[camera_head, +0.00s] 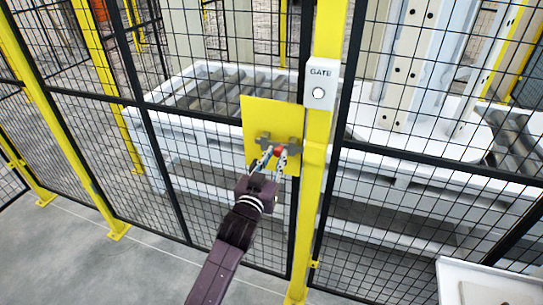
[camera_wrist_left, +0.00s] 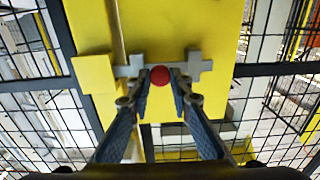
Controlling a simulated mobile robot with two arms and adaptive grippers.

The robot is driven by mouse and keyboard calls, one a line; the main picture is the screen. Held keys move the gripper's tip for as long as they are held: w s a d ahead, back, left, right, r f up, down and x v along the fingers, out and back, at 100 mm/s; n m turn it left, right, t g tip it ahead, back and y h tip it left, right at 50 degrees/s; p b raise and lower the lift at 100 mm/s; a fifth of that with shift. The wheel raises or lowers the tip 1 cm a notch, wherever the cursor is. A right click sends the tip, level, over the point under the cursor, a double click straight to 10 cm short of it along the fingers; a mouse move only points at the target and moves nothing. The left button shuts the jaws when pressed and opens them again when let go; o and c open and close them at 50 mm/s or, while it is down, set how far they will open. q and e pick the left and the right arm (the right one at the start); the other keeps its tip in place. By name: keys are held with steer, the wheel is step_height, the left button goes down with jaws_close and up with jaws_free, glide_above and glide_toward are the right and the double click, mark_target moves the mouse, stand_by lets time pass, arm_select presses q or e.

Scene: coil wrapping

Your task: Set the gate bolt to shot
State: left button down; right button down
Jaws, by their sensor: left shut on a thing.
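The gate bolt is a grey bar with grey brackets and a red knob (camera_head: 278,151) on a yellow plate (camera_head: 255,115) on the mesh gate. In the left wrist view the red knob (camera_wrist_left: 160,75) sits between the fingertips, with the grey bar (camera_wrist_left: 130,71) running sideways behind it. My left gripper (camera_head: 273,157) reaches up to the plate from below; in the left wrist view (camera_wrist_left: 160,84) its two fingers close in on both sides of the knob. The fingers partly hide the bar, and I cannot tell how far the bolt is slid. My right gripper is out of view.
A yellow post (camera_head: 322,165) stands right of the plate and bears a white GATE box (camera_head: 320,85) with a round button. Black mesh panels extend on both sides. A white roller conveyor (camera_head: 220,90) lies behind the fence. The grey floor (camera_head: 80,265) at front left is clear.

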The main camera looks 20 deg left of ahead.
arm_select(q)
steer(key=shift+d+f, duration=0.1)
steer(key=shift+d, duration=0.05)
steer(key=c, duration=2)
jaws_free()
steer(key=shift+h, duration=0.3)
steer(key=shift+o, duration=1.3)
steer(key=shift+d, duration=0.1)
steer(key=shift+s, duration=0.4)
steer(key=s, duration=1.1)
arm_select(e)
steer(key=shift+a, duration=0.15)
